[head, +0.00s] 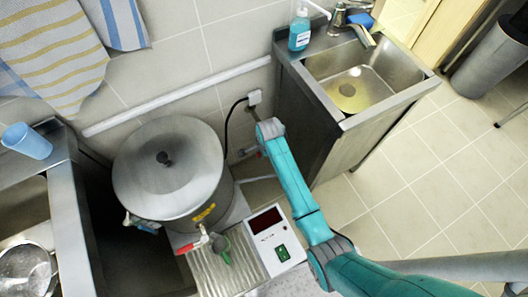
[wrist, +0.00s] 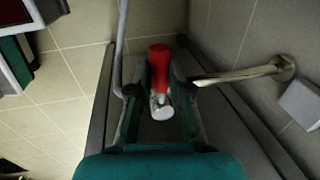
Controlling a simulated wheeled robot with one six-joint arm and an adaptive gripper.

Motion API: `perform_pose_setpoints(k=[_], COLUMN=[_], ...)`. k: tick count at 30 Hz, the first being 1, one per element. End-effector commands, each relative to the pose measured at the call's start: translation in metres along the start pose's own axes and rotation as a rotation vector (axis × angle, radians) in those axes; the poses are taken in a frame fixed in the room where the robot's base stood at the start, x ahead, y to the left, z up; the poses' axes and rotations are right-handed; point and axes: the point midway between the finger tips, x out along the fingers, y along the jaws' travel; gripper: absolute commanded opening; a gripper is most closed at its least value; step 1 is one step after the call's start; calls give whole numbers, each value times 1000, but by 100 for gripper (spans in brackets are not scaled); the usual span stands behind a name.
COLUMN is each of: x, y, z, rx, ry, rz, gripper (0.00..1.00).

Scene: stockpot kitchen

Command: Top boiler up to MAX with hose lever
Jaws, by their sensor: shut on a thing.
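The boiler (head: 168,180), a big steel pot with a closed lid and black knob, stands at left centre in the head view. A yellow label and a red-handled tap (head: 203,238) are on its front; its water level cannot be read. In the wrist view a red-gripped lever (wrist: 159,57) with a silver end lies between the fingers of my gripper (wrist: 157,85), which is shut on it.
A panel with a dark red display and green button (head: 282,252) sits beside the ribbed drip tray (head: 222,275). A sink cabinet (head: 322,115) stands close right of my arm. A pipe (wrist: 240,75) and white socket (wrist: 300,103) are on the wall. Floor is free at right.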

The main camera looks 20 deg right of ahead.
Motion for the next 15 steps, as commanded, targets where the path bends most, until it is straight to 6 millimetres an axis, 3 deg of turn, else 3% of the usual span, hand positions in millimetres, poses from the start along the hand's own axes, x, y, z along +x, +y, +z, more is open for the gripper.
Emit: perform_pose_setpoints(k=[13,14,15], x=[1,1,1], y=[0,0,0], z=[0,0,0], rx=[13,13,13], ry=[2,2,2], rz=[0,0,0], gripper=[0,21,31])
